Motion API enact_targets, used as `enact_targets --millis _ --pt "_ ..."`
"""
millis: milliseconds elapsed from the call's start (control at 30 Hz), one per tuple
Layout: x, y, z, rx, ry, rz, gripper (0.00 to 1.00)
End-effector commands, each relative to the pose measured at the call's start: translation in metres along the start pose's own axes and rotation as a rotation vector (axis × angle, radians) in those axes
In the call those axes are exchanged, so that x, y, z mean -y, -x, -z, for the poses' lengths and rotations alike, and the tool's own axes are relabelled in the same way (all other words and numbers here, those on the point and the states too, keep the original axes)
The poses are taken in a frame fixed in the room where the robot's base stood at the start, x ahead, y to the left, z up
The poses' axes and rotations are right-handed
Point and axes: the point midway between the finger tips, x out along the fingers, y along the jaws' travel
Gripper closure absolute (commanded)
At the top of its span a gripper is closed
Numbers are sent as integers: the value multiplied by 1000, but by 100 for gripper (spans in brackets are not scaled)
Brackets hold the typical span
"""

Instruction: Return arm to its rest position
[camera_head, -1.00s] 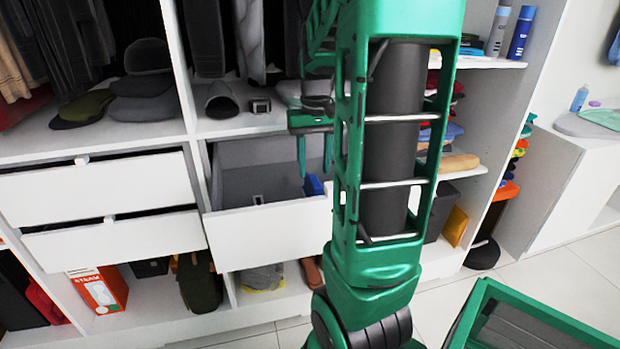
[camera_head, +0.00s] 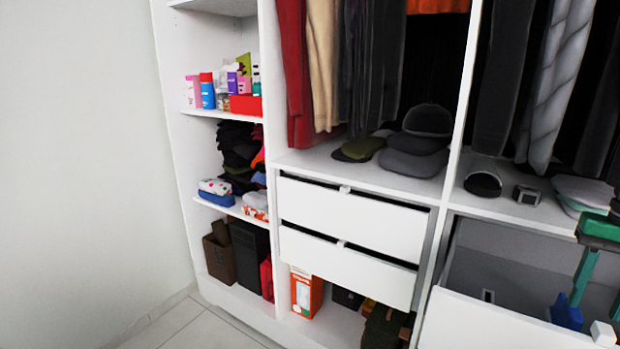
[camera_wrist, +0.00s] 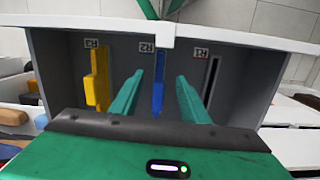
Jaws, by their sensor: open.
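My gripper (camera_head: 600,280) shows at the right edge of the head view, with its teal fingers pointing down over the open drawer (camera_head: 500,325). The rest of my arm is outside that view. In the wrist view my gripper (camera_wrist: 160,84) is open, with its two fingers apart and nothing held between them. Beyond them are labelled slots R3, R2 and R1 in the grey drawer interior. A yellow piece (camera_wrist: 97,80) is at R3 and a blue piece (camera_wrist: 158,85) is at R2. The R1 slot (camera_wrist: 211,80) looks empty.
Two white drawers (camera_head: 350,215) are slightly open left of the grey-lined drawer. Caps (camera_head: 415,140) and hanging clothes (camera_head: 365,60) are above them. Side shelves (camera_head: 225,115) hold bottles and folded things. An orange-white box (camera_head: 305,292) stands below. Floor (camera_head: 185,325) is clear at lower left.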

Motion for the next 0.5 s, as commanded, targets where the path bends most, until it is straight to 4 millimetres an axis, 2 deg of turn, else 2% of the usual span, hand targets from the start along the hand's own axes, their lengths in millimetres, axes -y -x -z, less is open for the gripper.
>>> enact_targets --millis 33,100,200,400,500 --pt "-5 5 -23 27 -28 3 58" --pt "-8 8 -51 68 -55 3 58" --pt "-7 8 -82 106 -78 3 58" --pt "5 -10 -125 97 -50 -8 58" --pt "15 -27 -134 46 -4 -11 58"
